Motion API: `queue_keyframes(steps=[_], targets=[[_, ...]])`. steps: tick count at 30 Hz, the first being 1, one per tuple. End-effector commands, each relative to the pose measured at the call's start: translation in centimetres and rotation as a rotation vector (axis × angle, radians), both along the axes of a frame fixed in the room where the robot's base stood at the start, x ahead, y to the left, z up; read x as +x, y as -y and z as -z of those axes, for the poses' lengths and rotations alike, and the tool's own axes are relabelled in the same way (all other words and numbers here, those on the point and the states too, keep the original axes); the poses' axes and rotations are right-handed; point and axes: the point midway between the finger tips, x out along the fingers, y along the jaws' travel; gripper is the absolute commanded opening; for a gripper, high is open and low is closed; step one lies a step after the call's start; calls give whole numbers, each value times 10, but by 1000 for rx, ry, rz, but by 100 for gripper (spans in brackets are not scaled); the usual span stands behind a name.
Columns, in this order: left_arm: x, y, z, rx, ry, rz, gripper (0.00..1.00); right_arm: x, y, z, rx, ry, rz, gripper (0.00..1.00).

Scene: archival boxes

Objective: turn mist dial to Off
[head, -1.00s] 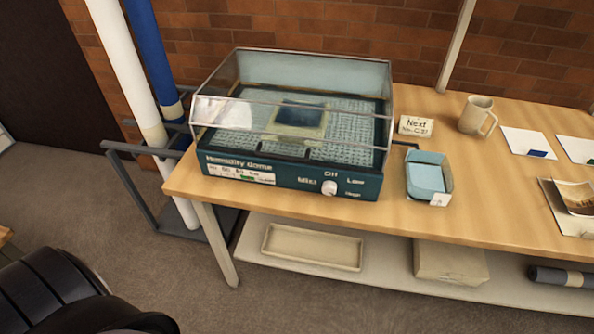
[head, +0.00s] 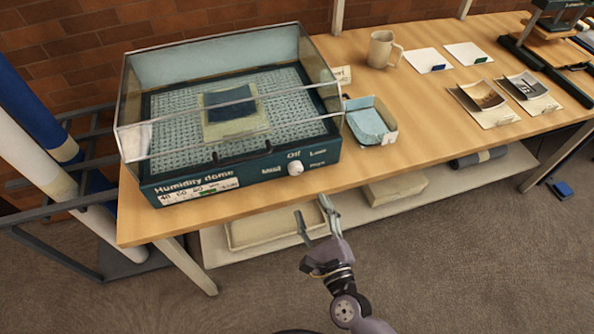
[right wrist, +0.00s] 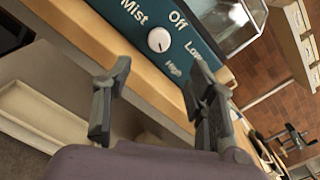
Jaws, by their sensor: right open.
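The mist dial (head: 295,168) is a small white round knob on the teal front panel of the humidity dome (head: 165,188). Off, Low and High labels surround it, with Mist at its left. In the right wrist view the dial (right wrist: 159,40) shows clearly, but I cannot surely read its setting from the small dark mark. My right gripper (head: 314,211) is open and empty, in front of the table edge, below and slightly right of the dial. In the right wrist view its fingers (right wrist: 157,88) are apart, short of the knob and not touching it. My left gripper is not in view.
A blue-lined open box (head: 390,133) stands right of the dome on the wooden table (head: 430,110). A mug (head: 381,50), cards and photos lie farther right. A lower shelf (head: 330,215) holds a shallow tray (head: 270,234) and a box. The space before the panel is clear.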

Motion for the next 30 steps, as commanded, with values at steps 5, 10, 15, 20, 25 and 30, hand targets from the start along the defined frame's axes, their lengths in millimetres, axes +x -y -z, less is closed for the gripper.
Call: queue_keyframes(steps=[5,10,15,20,25,30], targets=[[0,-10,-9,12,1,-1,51,40,-13,-3,-1,2,1,51],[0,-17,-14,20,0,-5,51,73,-24,-2,-1,2,0,51],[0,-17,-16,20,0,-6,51,96,-31,0,-3,1,0,51],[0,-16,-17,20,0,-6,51,106,-34,0,-2,1,0,51],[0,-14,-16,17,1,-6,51,107,-35,0,-2,0,1,51],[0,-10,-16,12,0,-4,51,107,-35,0,-2,1,0,49]])
